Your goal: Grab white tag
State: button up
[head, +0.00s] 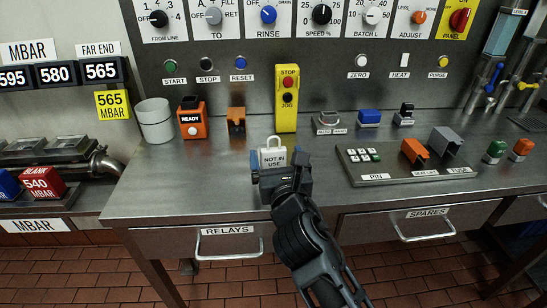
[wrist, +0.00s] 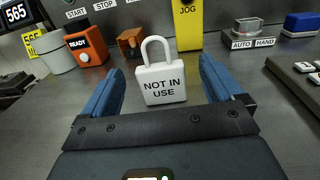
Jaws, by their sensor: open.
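The white tag (head: 273,156) is padlock-shaped, with a shackle on top and the words "NOT IN USE". It stands upright on the steel counter (head: 215,185) near its front middle. In the wrist view the white tag (wrist: 161,82) is ahead of my gripper, between the lines of the two blue fingers. My gripper (head: 282,165) is open and empty. In the wrist view my gripper (wrist: 155,85) has one finger left of the tag and one right, with gaps on both sides. The tag's lower part is hidden by my gripper in the head view.
Behind the tag stand a yellow STOP/JOG pendant (head: 287,98), an orange READY box (head: 193,118) and a small orange bracket (head: 236,121). A white bin (head: 155,121) is at left. The counter left of the tag is clear.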

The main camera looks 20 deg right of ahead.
aim_at(275, 152)
jog(key=x, duration=0.3)
jog(key=shift+w+f, duration=0.1)
jog(key=shift+w, duration=0.2)
jog(key=c, duration=1)
